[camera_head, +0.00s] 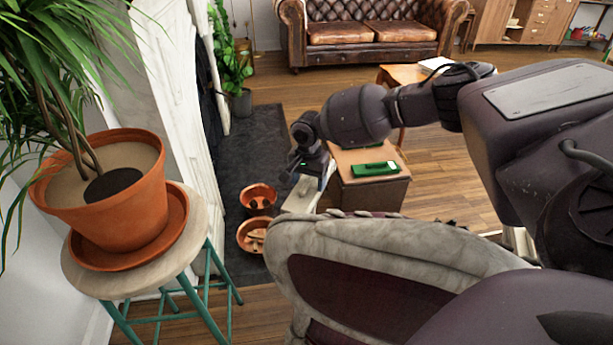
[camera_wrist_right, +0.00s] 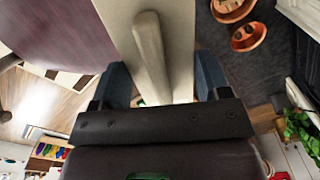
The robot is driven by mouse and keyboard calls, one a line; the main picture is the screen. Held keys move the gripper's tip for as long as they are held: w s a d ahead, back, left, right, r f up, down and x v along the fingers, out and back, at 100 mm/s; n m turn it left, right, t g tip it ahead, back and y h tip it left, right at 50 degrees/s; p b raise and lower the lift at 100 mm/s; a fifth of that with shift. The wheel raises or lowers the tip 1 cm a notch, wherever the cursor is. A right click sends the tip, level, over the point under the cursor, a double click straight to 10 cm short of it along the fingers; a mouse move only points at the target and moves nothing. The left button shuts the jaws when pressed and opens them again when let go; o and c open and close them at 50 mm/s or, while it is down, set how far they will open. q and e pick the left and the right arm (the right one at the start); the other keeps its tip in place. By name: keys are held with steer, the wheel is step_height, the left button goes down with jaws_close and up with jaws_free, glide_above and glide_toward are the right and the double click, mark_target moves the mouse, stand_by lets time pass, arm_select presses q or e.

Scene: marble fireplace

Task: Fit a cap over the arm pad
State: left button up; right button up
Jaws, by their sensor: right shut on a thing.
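My right gripper (camera_head: 307,172) reaches beyond the near chair and is shut on a pale, flat piece, which looks like the cap (camera_head: 300,196). In the right wrist view, the fingers of my right gripper (camera_wrist_right: 160,80) stand on either side of this cap (camera_wrist_right: 183,40), which has a raised ridge along it. A dark purple surface (camera_wrist_right: 50,30) lies just left of the cap there; I cannot tell if they touch. The near chair (camera_head: 380,232) has a grey carved frame and dark purple upholstery. I cannot make out the arm pad for certain. My left gripper is not in view.
A terracotta plant pot (camera_head: 120,215) stands on a stool (camera_head: 190,250) at the left. A wooden box (camera_head: 370,190) bears a green item (camera_head: 375,168). A leather sofa (camera_head: 370,30) stands behind.

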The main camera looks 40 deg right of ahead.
steer(key=shift+f, duration=0.15)
steer(key=o, duration=1)
steer(key=shift+r, duration=0.2)
step_height(320, 180, up, 10)
steer(key=p, duration=0.3)
steer(key=shift+r, duration=0.2)
steer(key=shift+r, duration=0.1)
